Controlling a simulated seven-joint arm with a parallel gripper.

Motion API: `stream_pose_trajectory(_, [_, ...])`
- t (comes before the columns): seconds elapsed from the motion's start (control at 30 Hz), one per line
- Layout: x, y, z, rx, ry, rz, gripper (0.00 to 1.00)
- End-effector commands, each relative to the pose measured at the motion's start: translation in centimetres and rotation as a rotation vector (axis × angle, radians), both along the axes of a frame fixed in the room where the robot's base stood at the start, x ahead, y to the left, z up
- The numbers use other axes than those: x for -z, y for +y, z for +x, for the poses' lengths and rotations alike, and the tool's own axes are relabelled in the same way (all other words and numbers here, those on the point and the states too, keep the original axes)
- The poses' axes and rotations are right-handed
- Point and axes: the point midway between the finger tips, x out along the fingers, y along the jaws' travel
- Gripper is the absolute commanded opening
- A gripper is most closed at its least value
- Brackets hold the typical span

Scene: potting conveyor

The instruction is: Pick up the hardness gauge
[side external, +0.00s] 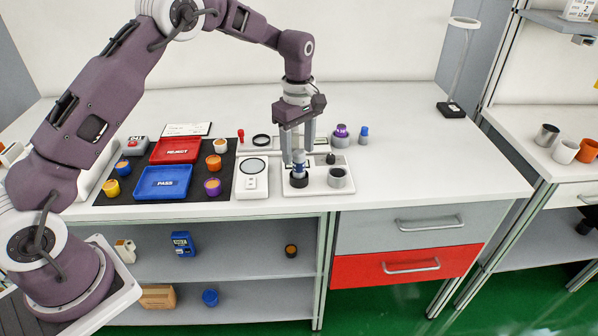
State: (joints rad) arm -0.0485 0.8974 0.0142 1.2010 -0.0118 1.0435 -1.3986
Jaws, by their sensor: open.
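My gripper (298,158) points straight down over the white tray (318,189) at the front of the bench. Its two fingers are apart. A small upright blue and white piece with a dark round base (299,181) stands on the tray directly below and partly between the fingers. It looks like the hardness gauge, but it is too small to be sure. Its upper part is partly hidden by the fingers, and I cannot tell whether they touch it.
A purple-topped piece (341,131) and a blue piece (364,134) stand behind. A white scale (251,188) is left. Red (175,149) and blue (163,182) trays lie farther left. Bench right is clear.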

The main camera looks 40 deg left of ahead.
Motion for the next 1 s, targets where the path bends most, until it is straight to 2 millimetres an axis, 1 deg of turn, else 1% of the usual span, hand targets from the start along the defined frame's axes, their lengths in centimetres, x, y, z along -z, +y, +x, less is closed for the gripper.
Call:
stream_pose_trajectory(0.1, [2.4,-0.3,-0.1,0.002,0.004,-0.002,0.54])
stream_pose_trajectory(0.2, [3.9,-0.4,-0.1,0.001,0.002,-0.002,0.54])
stream_pose_trajectory(0.3, [4.6,-0.3,-0.1,0.002,0.0,-0.001,0.54])
stream_pose_trajectory(0.47, [4.6,-0.3,-0.1,0.003,-0.001,-0.001,0.54])
stream_pose_trajectory(0.5, [4.6,-0.3,-0.1,0.003,-0.001,-0.001,0.5])
stream_pose_trajectory(0.57, [4.5,-0.4,-0.1,0.003,-0.001,-0.001,0.38])
stream_pose_trajectory(0.7, [4.5,-0.4,-0.1,0.003,-0.001,-0.001,0.11])
stream_pose_trajectory(0.77, [4.5,-0.4,-0.1,0.003,-0.001,-0.001,0.0])
stream_pose_trajectory(1.0, [4.5,-0.4,0.0,0.003,-0.002,-0.001,0.0])
